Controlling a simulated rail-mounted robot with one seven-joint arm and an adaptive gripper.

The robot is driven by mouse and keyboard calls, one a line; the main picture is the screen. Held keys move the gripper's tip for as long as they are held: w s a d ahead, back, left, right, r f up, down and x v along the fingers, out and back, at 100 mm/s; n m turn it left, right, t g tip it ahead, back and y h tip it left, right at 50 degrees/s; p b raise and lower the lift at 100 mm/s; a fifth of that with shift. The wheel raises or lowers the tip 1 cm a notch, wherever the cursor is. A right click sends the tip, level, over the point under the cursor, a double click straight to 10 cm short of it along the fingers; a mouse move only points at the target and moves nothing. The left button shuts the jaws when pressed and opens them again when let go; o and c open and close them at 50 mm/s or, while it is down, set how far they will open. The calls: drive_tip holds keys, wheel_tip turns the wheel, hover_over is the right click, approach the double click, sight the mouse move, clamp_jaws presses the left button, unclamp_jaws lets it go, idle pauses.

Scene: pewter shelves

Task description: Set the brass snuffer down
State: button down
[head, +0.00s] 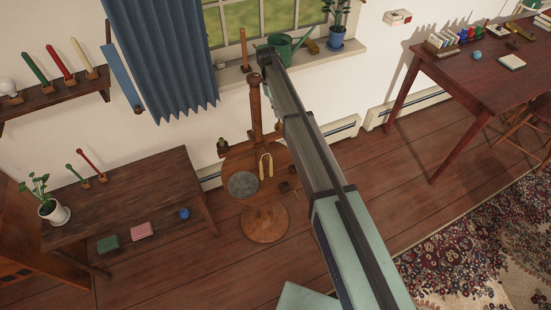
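No brass snuffer can be made out with certainty. A small brass-coloured object (313,46) lies on the windowsill beside the green watering can, too small to identify. My arm reaches from the bottom right up toward the windowsill and ends in a dark joint near the watering can. My gripper cannot be made out; what it holds, if anything, is not shown.
A green watering can (281,47) and a potted plant (337,35) stand on the windowsill. A low table (130,195) is at left, a desk (480,75) at right.

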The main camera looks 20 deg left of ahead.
drive_tip(key=shift+a+m, duration=0.2)
drive_tip(key=shift+m, duration=0.1)
drive_tip(key=shift+s+f, duration=0.1)
drive_tip(key=shift+f, duration=0.2)
drive_tip(key=w+a+f+p+x, duration=0.1)
drive_tip(key=p+x, duration=0.6)
drive_tip(key=x, duration=0.8)
drive_tip(key=shift+a+p, duration=0.4)
drive_tip(key=shift+a, duration=0.05)
drive_tip(key=c, duration=1.3)
unclamp_jaws()
drive_tip(key=shift+o, duration=0.2)
drive_tip(key=shift+r, duration=0.2)
